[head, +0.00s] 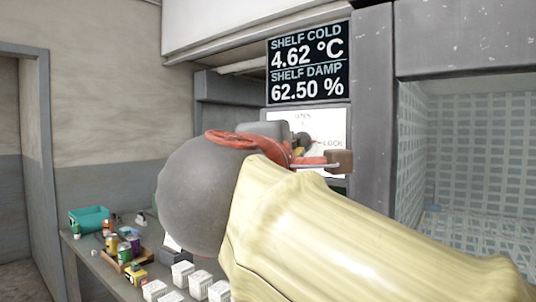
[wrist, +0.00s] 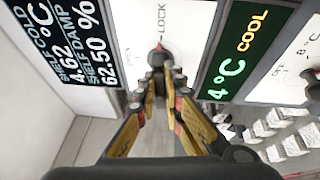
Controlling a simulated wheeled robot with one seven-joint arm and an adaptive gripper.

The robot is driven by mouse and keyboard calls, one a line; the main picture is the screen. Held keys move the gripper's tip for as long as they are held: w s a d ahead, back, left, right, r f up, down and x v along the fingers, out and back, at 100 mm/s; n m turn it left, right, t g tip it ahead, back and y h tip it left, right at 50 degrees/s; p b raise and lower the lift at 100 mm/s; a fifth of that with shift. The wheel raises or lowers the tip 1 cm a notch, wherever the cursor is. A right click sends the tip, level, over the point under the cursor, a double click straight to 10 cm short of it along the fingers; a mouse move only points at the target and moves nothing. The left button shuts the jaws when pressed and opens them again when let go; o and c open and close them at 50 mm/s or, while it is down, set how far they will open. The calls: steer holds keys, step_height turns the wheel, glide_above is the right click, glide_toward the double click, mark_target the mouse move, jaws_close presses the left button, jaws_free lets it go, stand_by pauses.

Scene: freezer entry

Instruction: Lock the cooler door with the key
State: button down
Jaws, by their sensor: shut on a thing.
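A white lock panel (head: 333,128) with the words OPEN and LOCK is on the wall under the shelf display; the panel also shows in the wrist view (wrist: 187,28). A dark round lock part (head: 305,142) sits on it. My gripper (wrist: 161,76) is shut with its fingertips close in front of the panel. A small dark key with a reddish part (wrist: 160,50) shows at the tips, pointing at the panel. Most of the key is hidden by the fingers, and I cannot tell how deep it sits. In the head view my gripper (head: 322,161) is partly behind my arm.
The shelf display (head: 308,66) is above the panel. A grey post (head: 371,120) stands right of it, beside a gridded chamber (head: 465,150). A bench at lower left carries a teal bin (head: 89,218), several jars and white boxes (head: 182,273). A green-lettered COOL sign (wrist: 238,52) is beside the panel.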

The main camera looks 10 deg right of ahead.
steer(key=shift+w+a+f+b, duration=0.1)
steer(key=shift+a+f+b, duration=0.05)
steer(key=shift+f+b, duration=0.15)
steer(key=c, duration=2.4)
jaws_free()
steer(key=shift+r+m, duration=0.1)
steer(key=shift+m, duration=0.3)
steer(key=shift+o, duration=1.3)
steer(key=shift+w, duration=0.1)
steer(key=o, duration=0.3)
steer(key=shift+r, duration=0.1)
steer(key=shift+o, duration=0.6)
steer(key=o, duration=0.7)
steer(key=shift+s, duration=0.2)
